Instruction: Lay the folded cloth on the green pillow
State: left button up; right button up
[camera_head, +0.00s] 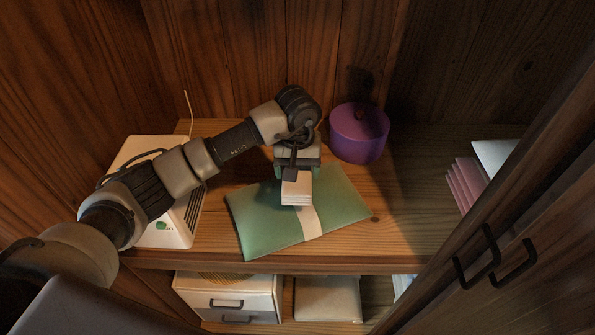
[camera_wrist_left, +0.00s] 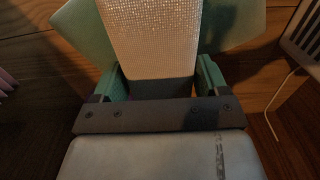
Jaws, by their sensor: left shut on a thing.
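The green pillow (camera_head: 260,218) lies flat on the wooden shelf in the head view. It also shows behind the cloth in the left wrist view (camera_wrist_left: 85,28). The folded cloth (camera_head: 296,190) is a small white stack of layers over the pillow's middle. My left gripper (camera_head: 297,172) is shut on it from above. In the left wrist view the cloth (camera_wrist_left: 152,38) is pale and woven, between the two fingers. A white strip (camera_head: 310,222) runs from below the cloth to the pillow's front edge. I cannot tell whether the cloth touches the pillow. My right gripper is not in view.
A purple lidded pot (camera_head: 358,135) stands behind and right of the pillow. A white device with a cable (camera_head: 182,225) stands at the left. Pink folded items (camera_head: 463,185) lie at the right by a door with black handles (camera_head: 478,258). The shelf right of the pillow is clear.

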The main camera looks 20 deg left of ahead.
pick_arm(q)
notch_tip(320, 180, down, 2)
jog(key=shift+f, duration=0.25)
jog(key=o, duration=1)
jog(key=shift+c, duration=0.2)
jog(key=shift+r, duration=0.15)
jog(key=shift+w+r, duration=0.1)
jog(key=shift+r, duration=0.2)
notch_tip(320, 180, up, 11)
jog(key=b, duration=0.2)
jog(key=shift+r+b, duration=0.2)
jog(key=shift+b, duration=0.2)
